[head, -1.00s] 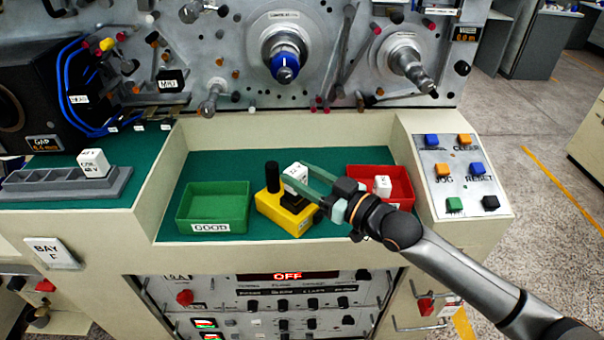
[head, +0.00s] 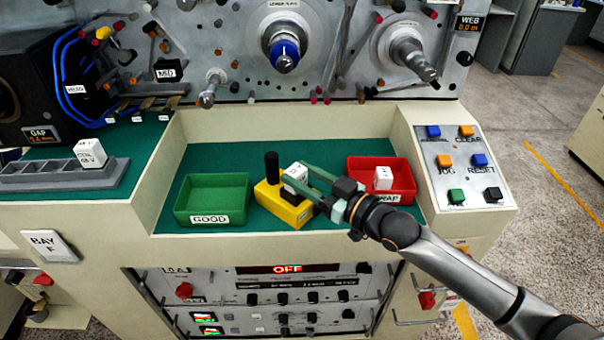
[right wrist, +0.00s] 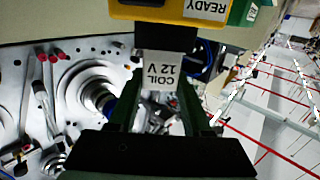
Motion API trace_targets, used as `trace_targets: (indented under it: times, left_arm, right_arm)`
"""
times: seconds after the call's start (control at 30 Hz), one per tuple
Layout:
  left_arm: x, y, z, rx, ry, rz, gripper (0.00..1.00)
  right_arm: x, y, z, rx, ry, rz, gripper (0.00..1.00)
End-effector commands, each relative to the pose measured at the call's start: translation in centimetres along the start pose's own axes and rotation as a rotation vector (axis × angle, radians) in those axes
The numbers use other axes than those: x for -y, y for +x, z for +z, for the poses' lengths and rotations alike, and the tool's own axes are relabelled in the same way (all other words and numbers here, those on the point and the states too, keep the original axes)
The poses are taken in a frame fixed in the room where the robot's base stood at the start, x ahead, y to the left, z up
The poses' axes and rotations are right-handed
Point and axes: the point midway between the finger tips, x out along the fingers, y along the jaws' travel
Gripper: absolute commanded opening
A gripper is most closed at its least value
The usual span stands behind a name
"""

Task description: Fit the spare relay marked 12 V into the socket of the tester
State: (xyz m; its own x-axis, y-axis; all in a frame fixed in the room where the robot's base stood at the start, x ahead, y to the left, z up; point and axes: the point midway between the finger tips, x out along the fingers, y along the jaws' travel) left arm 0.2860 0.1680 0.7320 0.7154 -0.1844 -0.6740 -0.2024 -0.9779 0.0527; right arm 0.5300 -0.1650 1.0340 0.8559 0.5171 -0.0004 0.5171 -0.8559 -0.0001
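The white relay marked COIL 12 (right wrist: 161,70) is between the green fingers of my right gripper (head: 305,175), which look shut on its sides. In the head view the relay (head: 294,178) stands upright at the black socket of the yellow tester (head: 268,200), which has a black lever. In the right wrist view the black socket (right wrist: 166,37) is right against the relay's end, and the tester's label (right wrist: 205,8) reads READY. I cannot tell whether the relay is fully seated. My left gripper is not in view.
A green bin marked GOOD (head: 212,180) stands left of the tester. A red scrap bin (head: 405,180) with a white relay (head: 383,178) in it stands right. A grey rack (head: 50,178) at the left holds another white relay (head: 90,153). A button panel (head: 460,190) is far right.

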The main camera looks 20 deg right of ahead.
Motion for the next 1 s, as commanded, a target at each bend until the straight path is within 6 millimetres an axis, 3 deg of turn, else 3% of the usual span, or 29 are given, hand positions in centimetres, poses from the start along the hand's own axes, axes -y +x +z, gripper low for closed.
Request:
trace_targets:
  times: [0.03, 0.3, 0.67, 1.0]
  left_arm:
    - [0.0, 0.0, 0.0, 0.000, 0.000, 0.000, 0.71]
    - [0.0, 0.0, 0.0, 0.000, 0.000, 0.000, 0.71]
    - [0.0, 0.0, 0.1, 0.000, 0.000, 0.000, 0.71]
    - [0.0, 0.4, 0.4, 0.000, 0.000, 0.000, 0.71]
  right_arm:
    - [0.0, 0.0, -0.1, -0.001, 0.000, 0.000, 0.54]
    - [0.0, 0.0, -0.1, -0.001, 0.000, 0.000, 0.84]
    - [0.0, -0.6, 0.1, 0.002, 0.001, 0.001, 0.84]
    - [0.1, -5.3, 0.2, 0.005, -0.001, -0.001, 0.84]
